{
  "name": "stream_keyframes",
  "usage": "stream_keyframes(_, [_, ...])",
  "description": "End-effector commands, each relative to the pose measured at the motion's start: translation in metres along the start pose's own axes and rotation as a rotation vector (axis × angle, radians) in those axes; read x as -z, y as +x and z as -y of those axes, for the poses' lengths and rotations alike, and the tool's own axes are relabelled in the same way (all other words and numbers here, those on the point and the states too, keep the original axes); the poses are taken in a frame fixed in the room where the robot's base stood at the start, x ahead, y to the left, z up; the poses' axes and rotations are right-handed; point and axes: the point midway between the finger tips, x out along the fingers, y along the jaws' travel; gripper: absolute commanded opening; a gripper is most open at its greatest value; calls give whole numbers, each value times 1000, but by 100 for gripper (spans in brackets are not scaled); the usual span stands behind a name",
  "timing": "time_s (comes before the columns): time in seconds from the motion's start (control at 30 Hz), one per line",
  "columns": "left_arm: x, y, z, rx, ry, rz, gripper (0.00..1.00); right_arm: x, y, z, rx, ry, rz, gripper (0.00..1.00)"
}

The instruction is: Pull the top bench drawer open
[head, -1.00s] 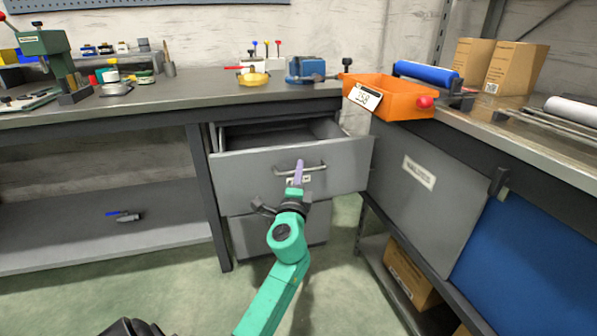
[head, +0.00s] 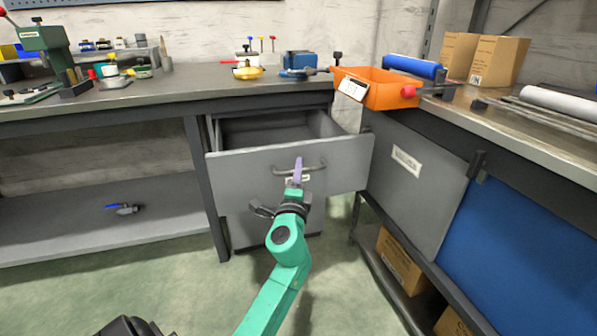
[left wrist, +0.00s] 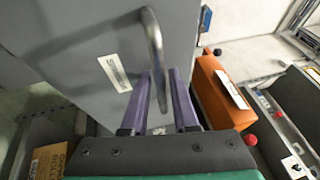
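The top bench drawer (head: 235,175) is grey and stands partly open, its empty-looking interior showing behind the front panel. Its curved metal bar handle (head: 318,167) is on the front, beside a small white label; the handle also shows in the left wrist view (left wrist: 153,40). My left gripper (head: 298,168), with purple fingers on a green arm, is at the handle. My right gripper is not in view.
An orange bin (head: 385,90) sits on the bench corner above the drawer's right side. A grey side panel (head: 420,190) of the right bench stands close to the drawer's right edge. Cardboard boxes (head: 398,262) lie on the low shelf. The floor in front is clear.

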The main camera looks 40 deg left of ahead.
Motion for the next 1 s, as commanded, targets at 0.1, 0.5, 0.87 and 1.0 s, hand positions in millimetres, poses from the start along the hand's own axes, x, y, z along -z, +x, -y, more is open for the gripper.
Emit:
stream_keyframes(0.1, [0,0,0,0,0,0,27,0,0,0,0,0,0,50])
stream_keyframes(0.5, [0,-38,-3,-3,-1,-1,27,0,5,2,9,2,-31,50])
stream_keyframes(0.87, [0,-130,-6,-3,0,-1,27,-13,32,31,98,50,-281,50])
stream_keyframes(1.0, [0,-145,-2,0,0,1,27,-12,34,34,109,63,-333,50])
